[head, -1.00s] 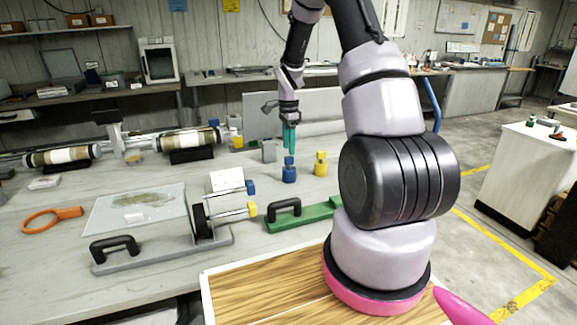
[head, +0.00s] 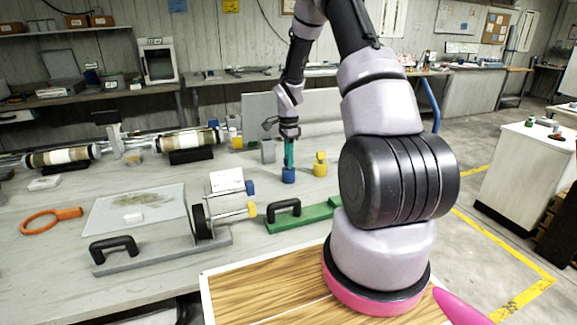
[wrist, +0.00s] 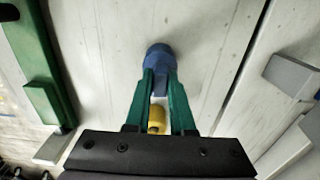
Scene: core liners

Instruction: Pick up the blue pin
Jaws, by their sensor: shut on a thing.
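The blue pin (head: 288,176) stands upright on the grey-white bench, left of the yellow pin (head: 320,164). My gripper (head: 289,165) points straight down at it, and its green fingers are closed on the pin's upper part. In the wrist view the round blue pin (wrist: 159,54) sits at the tips of the two green fingers (wrist: 160,78). A yellow piece (wrist: 157,118) shows through the gap between the fingers, lower in that view. The fingers hide part of the blue pin. It appears still on the bench.
A green base with a black handle (head: 305,216) lies in front of the pins. A grey block (head: 268,151) stands behind and left. A grey-based fixture (head: 205,247) with blue and yellow knobs is at left. An orange ring tool (head: 48,219) lies far left.

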